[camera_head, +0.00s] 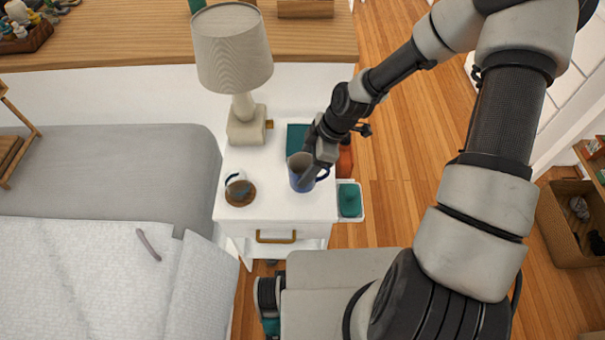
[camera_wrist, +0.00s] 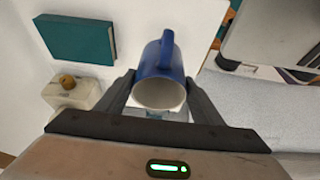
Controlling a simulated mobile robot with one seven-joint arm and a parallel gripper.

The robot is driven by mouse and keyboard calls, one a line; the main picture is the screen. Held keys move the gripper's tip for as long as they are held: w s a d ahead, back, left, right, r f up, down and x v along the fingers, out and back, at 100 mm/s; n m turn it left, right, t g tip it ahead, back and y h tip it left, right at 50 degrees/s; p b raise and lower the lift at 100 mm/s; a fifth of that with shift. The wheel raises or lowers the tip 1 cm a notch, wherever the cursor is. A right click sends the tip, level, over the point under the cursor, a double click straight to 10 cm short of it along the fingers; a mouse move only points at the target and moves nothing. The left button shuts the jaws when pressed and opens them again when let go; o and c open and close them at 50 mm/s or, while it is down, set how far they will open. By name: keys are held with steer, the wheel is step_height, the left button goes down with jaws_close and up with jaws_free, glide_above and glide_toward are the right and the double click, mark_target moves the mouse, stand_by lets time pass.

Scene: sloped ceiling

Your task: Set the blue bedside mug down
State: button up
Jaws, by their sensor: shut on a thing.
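The blue mug (camera_head: 299,180) is at the front right of the white nightstand (camera_head: 270,209) in the head view. Its handle points right. My gripper (camera_head: 311,167) reaches in from the right and is shut on the mug. In the wrist view the mug (camera_wrist: 163,65) sits between the two fingers of my gripper (camera_wrist: 159,88), with its pale open mouth toward the camera and its handle at the top. I cannot tell whether the mug's base touches the nightstand top.
A lamp (camera_head: 241,80) stands at the back of the nightstand. A teal book (camera_head: 294,136) lies behind the mug. A side tray (camera_head: 358,216) holds a teal item (camera_head: 350,200). The bed (camera_head: 100,170) adjoins on the left.

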steer(key=shift+f+b, duration=0.35)
steer(key=shift+f, duration=1.5)
steer(key=shift+f, duration=0.1)
steer(key=shift+f, duration=0.15)
steer(key=o, duration=1.3)
steer(key=shift+c, duration=0.2)
steer(key=p+v, duration=0.2)
steer(key=v, duration=1)
steer(key=shift+r+p, duration=0.25)
steer(key=shift+p, duration=0.15)
